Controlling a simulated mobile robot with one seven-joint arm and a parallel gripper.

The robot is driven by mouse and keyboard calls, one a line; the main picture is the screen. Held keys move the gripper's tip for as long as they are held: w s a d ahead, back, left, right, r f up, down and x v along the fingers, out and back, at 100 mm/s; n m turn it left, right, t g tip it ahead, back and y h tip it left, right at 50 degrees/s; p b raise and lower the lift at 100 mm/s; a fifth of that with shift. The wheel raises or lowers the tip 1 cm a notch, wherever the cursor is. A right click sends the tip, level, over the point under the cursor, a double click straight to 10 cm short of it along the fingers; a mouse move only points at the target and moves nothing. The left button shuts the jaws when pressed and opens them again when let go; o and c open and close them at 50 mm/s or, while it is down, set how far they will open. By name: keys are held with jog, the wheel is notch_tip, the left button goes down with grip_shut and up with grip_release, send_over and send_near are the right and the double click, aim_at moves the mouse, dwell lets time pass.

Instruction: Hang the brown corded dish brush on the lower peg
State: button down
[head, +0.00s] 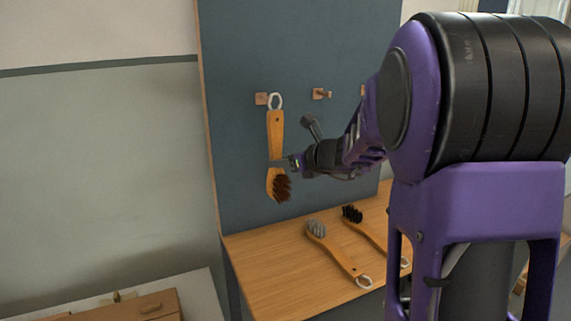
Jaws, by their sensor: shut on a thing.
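Another peg (321,93) is bare to the right. I cannot tell which peg is the lower one.
A grey-bristled brush (333,250) and a black-bristled brush (367,229) lie on the wooden table (262,265) below the board (235,60). My arm hides the right part of the board and table. The table's left part is clear.

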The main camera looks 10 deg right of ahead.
aim_at(281, 157)
jog(key=shift+w+a+f+p, duration=0.1)
jog(key=shift+w+a+p, duration=0.1)
jog(key=shift+w, duration=0.7)
jog(key=shift+w+a+f+p, duration=0.1)
jog(key=shift+w+a+p, duration=0.1)
jog(key=shift+w, duration=0.7)
jog(key=shift+x, duration=0.8)
jog(key=shift+w+d, duration=0.1)
jog(key=shift+d, duration=0.05)
jog(key=shift+c, duration=2.3)
grip_release()
jog(key=v, duration=0.7)
jog(key=shift+p, duration=0.3)
